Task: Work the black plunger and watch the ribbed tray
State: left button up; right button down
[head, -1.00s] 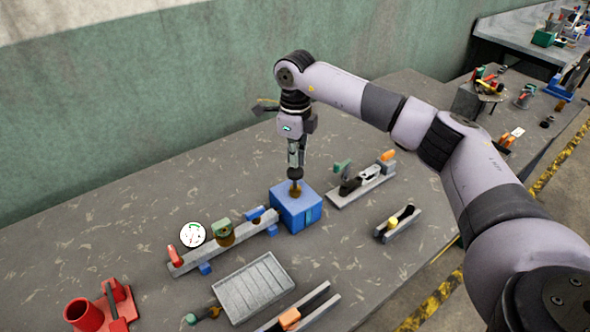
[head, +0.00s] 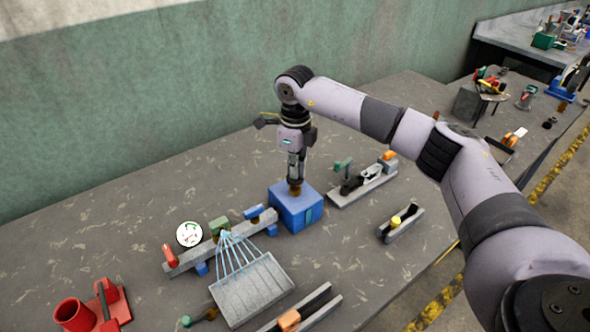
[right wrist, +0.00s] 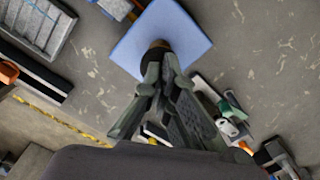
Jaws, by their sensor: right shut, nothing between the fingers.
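My right gripper (head: 295,176) is shut and points straight down onto the black plunger (head: 295,184), with nothing between its fingers. The plunger sits low on top of the blue box (head: 290,212), above a brass-coloured collar. The right wrist view also shows the closed fingertips (right wrist: 158,56) over the plunger's dark head (right wrist: 157,45), which they partly hide. Several pale blue streams (head: 237,250) fan out from the rail by the green block (head: 219,226) and land on the grey ribbed tray (head: 262,303). My left gripper is not in view.
A grey rail (head: 205,254) with a white dial (head: 189,234) runs left from the blue box. A red fixture (head: 75,315) stands at front left. A grey holder with a yellow knob (head: 396,221) is to the right. The table behind the rail is clear.

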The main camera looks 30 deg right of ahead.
jog(key=shift+r+p, duration=2.45)
jog(key=shift+r, duration=1.15)
jog(key=shift+f+m+b, duration=0.15)
jog(key=shift+f+m, duration=0.25)
jog(key=shift+m, duration=0.6)
jog(key=shift+f+m+b, duration=0.1)
jog(key=shift+f+m, duration=0.35)
jog(key=shift+m, duration=0.55)
jog(key=shift+f+m+b, duration=0.15)
jog(key=shift+f+m, duration=0.25)
jog(key=shift+m, duration=0.6)
jog(key=shift+f, duration=0.15)
jog(key=shift+f+b, duration=1.75)
jog(key=shift+f, duration=0.8)
jog(key=shift+r+p, duration=2.5)
jog(key=shift+r, duration=1.45)
